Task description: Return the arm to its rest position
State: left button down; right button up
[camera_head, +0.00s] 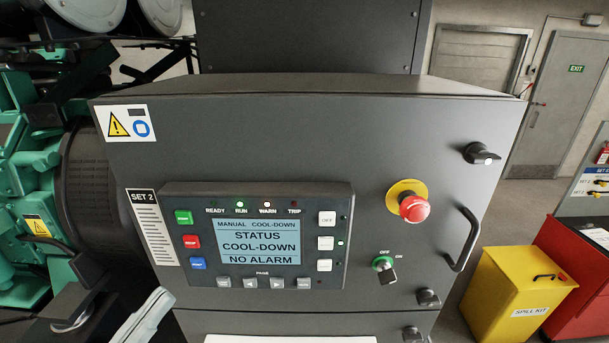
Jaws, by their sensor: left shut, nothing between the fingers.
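My left gripper (157,296) shows at the bottom left edge as pale, narrow fingers held together, pointing up and right. It is shut and empty, in front of the lower left of the grey SET 2 control cabinet (420,140). Most of the left arm is out of frame. My right gripper is not in view. The control panel (190,275) has a lit screen (258,242) reading manual cool-down, status cool-down, no alarm. Green RUN and pale WARN lamps are lit.
The cabinet front carries a red emergency stop (414,208), an OFF/ON key switch (385,268) and a protruding handle (465,240). A green engine (25,170) stands at left. A yellow spill kit bin (515,290) and a red box (575,280) stand on the right floor.

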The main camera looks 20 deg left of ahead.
pick_arm(q)
jog(key=d+r+m+g+h+p, duration=0.1)
jog(key=d+r+m+h+p, duration=0.25)
jog(key=d+r, duration=0.4)
jog(key=d+r+m+g+h+p, duration=0.15)
jog(key=d+r+m+h, duration=0.3)
jog(key=r, duration=0.65)
notch_tip(320, 180, up, 9)
jog(key=w+n+t+y+p, duration=0.1)
jog(key=n+t+y, duration=0.4)
jog(key=n+t, duration=0.1)
jog(key=a+n+y, duration=0.1)
jog(key=n+y, duration=0.1)
jog(key=y, duration=0.1)
jog(key=w+a+n+t+y, duration=0.1)
jog(key=a+n+y, duration=0.1)
jog(key=n, duration=0.1)
jog(key=a+n+y, duration=0.2)
jog(key=y, duration=0.1)
jog(key=shift+w+a+n+t+y, duration=0.15)
jog(key=shift+w+n+t+y, duration=0.1)
jog(key=shift+w+n+y, duration=0.05)
dwell(3.9)
